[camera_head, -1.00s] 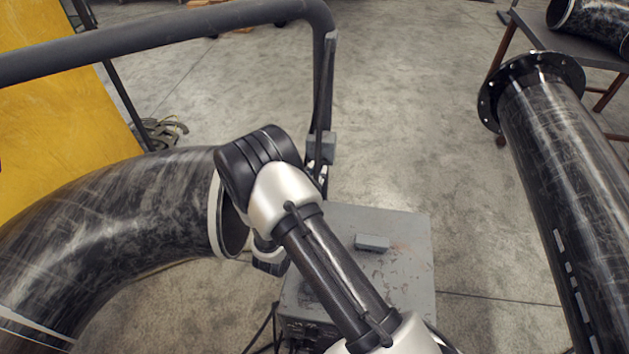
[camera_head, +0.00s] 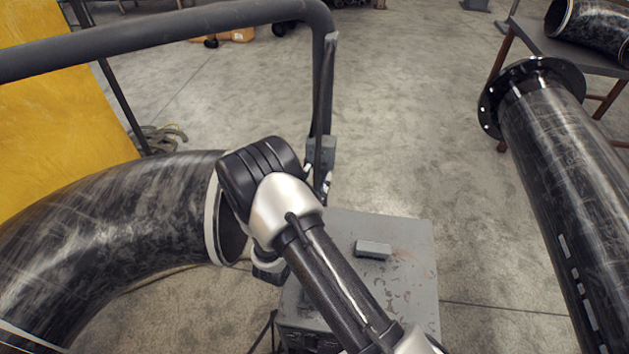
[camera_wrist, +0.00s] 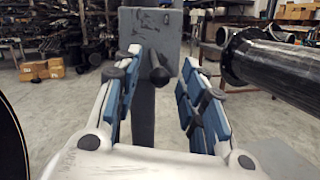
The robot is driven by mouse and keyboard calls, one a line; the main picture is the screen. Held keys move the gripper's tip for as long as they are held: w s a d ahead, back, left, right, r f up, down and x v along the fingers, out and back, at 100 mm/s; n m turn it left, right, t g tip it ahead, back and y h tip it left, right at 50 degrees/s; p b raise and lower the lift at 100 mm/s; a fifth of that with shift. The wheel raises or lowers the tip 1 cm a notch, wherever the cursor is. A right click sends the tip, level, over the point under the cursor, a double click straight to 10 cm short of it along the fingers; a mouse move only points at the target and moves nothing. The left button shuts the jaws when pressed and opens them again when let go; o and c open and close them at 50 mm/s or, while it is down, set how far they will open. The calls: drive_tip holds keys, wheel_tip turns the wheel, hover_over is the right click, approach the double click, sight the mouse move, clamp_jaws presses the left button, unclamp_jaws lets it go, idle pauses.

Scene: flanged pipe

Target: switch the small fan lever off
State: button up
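A grey switch box (camera_wrist: 150,28) on an upright post fills the upper middle of the wrist view. A dark, round-ended lever (camera_wrist: 159,74) sticks out from its lower front. My gripper (camera_wrist: 161,62) is open, with its blue-padded fingers on either side of the lever in the picture. I see no contact, and the depth between the fingers and the lever is hard to judge. In the head view the grey box (camera_head: 321,151) shows on the frame post just beyond my arm. My arm hides most of my gripper there.
A large curved black pipe (camera_head: 110,225) lies left of my arm. A straight flanged pipe (camera_head: 570,170) stands at the right. A grey cabinet (camera_head: 400,285) is below my arm, and a dark rail (camera_head: 170,32) crosses above. Open floor lies between post and flanged pipe.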

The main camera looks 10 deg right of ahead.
drive_tip(key=shift+s+a, duration=0.1)
drive_tip(key=v, duration=1.1)
drive_tip(key=shift+s+a, duration=0.15)
drive_tip(key=shift+s, duration=0.2)
